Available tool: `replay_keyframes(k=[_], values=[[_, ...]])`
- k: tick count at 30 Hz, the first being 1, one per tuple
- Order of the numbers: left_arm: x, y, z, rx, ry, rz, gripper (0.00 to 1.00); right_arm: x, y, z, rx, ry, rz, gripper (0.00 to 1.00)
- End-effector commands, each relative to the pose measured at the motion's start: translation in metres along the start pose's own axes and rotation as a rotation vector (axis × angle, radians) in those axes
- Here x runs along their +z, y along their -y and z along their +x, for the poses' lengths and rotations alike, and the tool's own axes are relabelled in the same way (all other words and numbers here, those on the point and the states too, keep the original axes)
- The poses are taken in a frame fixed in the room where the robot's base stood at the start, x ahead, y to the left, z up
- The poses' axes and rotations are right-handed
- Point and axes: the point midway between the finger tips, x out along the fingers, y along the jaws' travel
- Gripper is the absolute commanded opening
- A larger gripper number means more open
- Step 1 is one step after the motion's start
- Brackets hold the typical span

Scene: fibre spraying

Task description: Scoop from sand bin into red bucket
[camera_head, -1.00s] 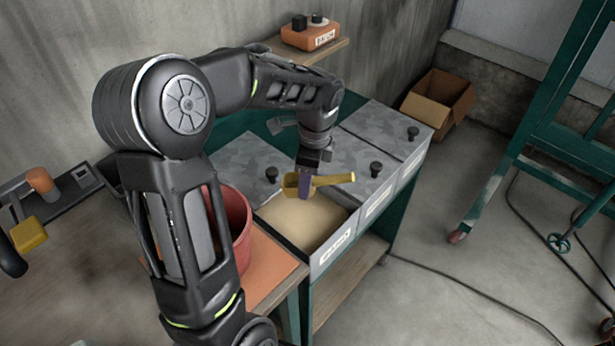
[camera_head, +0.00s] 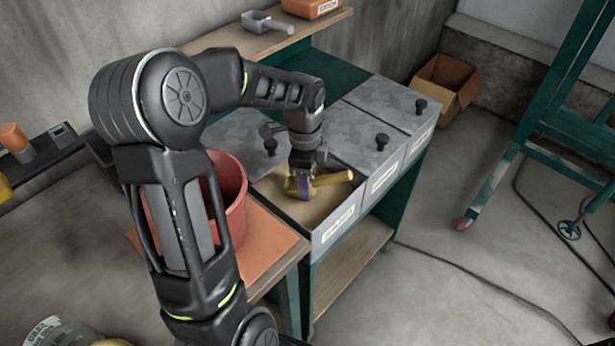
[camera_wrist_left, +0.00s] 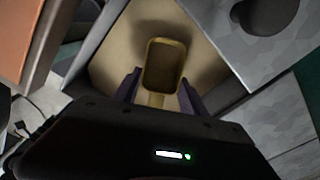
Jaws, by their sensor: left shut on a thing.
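The open sand bin (camera_head: 325,228) is a grey box with a label on its front and tan sand inside. I cannot tell whether the scoop touches the sand or holds any. The red bucket (camera_head: 235,205) stands left of the bin, partly hidden by my left arm. My right gripper is out of view.
The bucket stands on an orange mat (camera_head: 270,248) on a wooden table. Closed lidded bins (camera_head: 360,135) adjoin on the right. A shelf (camera_head: 250,40) behind holds a grey scoop (camera_head: 267,22) and an orange box (camera_head: 310,6). A cardboard box (camera_head: 445,85) sits on the floor.

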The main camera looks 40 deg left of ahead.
Motion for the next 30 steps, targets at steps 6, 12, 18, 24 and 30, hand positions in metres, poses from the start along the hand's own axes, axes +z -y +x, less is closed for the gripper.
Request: replay_keyframes(k=[6, 12, 18, 24, 30], values=[[0.001, 0.000, 0.019, 0.000, 0.000, 0.000, 0.07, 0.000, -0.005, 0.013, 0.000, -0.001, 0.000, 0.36], [0.001, 0.000, 0.024, -0.001, 0.000, 0.000, 0.07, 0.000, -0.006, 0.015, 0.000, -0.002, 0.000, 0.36], [0.001, 0.000, 0.023, -0.001, 0.000, 0.000, 0.07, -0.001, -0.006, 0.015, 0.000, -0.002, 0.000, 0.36], [0.001, 0.000, 0.023, -0.001, 0.000, 0.000, 0.07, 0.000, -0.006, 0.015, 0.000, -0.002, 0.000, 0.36], [0.001, 0.000, 0.023, -0.001, 0.000, 0.000, 0.08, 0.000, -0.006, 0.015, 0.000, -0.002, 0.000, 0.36]])
